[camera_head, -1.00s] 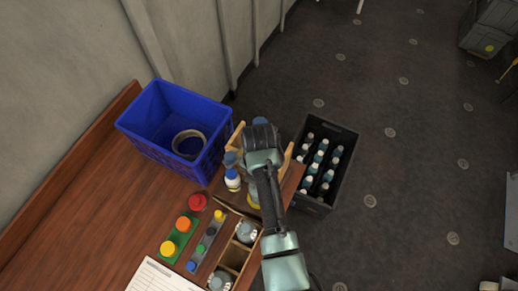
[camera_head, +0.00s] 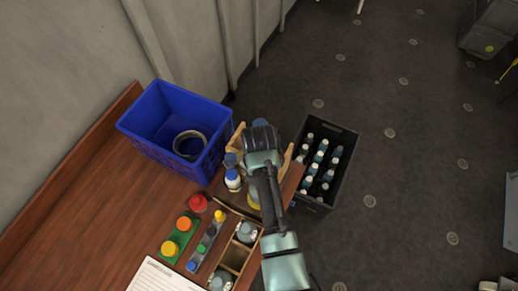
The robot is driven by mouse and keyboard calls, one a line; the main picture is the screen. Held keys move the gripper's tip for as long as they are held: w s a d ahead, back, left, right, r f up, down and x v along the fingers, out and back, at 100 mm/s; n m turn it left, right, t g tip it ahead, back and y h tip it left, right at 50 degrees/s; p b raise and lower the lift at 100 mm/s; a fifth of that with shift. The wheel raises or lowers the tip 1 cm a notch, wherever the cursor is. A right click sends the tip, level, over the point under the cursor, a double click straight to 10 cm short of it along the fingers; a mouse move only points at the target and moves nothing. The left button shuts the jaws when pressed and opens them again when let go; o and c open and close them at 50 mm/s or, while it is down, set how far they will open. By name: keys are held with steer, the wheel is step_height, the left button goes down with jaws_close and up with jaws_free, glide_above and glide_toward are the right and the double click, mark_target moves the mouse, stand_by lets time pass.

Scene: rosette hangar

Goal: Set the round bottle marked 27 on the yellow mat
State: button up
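A white bottle with a blue cap (camera_head: 233,179) stands just left of my arm. A bottle with a yellow lower part (camera_head: 254,197) is partly covered by my arm. Round clear bottles stand in the wooden compartment box, one at its far end (camera_head: 246,232) and one at its near end (camera_head: 221,281). No number 27 can be read. I cannot make out a yellow mat.
A blue crate (camera_head: 140,127) holding a grey ring (camera_head: 189,144) stands on the table (camera_head: 105,202). A black crate (camera_head: 345,152) of several bottles is right of the table. A green tray (camera_head: 176,236) with orange and yellow caps, a red cap (camera_head: 199,202) and a paper sheet (camera_head: 160,277) lie nearer.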

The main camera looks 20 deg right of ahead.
steer(key=shift+f, duration=0.25)
stand_by(0.8)
stand_by(0.9)
steer(key=o, duration=1.6)
steer(key=shift+c, duration=0.2)
step_height(320, 180, up, 6)
steer(key=p, duration=0.5)
steer(key=shift+f+p, duration=0.25)
steer(key=shift+p, duration=0.1)
step_height(320, 180, up, 2)
steer(key=shift+s+f, duration=0.1)
